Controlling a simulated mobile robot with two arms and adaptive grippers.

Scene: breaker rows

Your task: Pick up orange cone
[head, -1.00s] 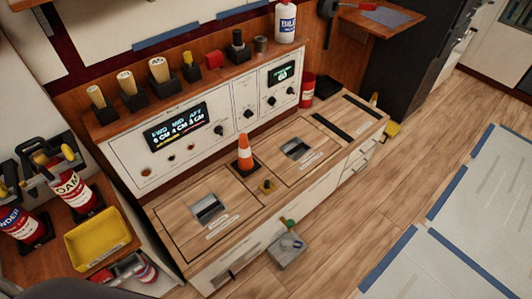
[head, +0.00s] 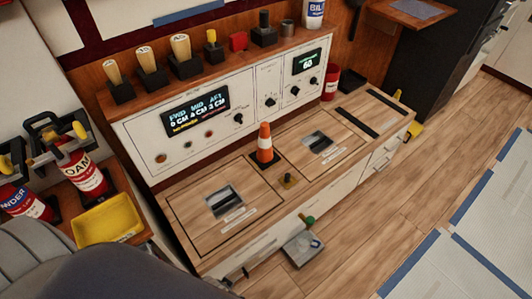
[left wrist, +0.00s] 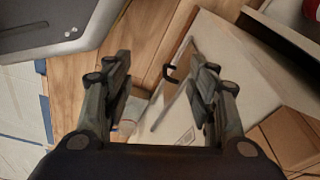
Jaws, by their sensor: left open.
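The orange cone (head: 265,143) has a white band and a dark base. It stands upright on the wooden counter (head: 280,210), between two inset metal handles and in front of the control panel. In the left wrist view my left gripper (left wrist: 160,85) is open with nothing between its fingers. Floor boards and a pale surface show beyond them. The cone is not in the left wrist view. Neither gripper shows in the head view.
A control panel (head: 225,110) rises behind the cone. A small knob (head: 288,180) is near it on the counter. A yellow bin (head: 108,220) and fire extinguishers (head: 82,170) are at the left. A grey box (head: 303,248) juts out below the counter's front.

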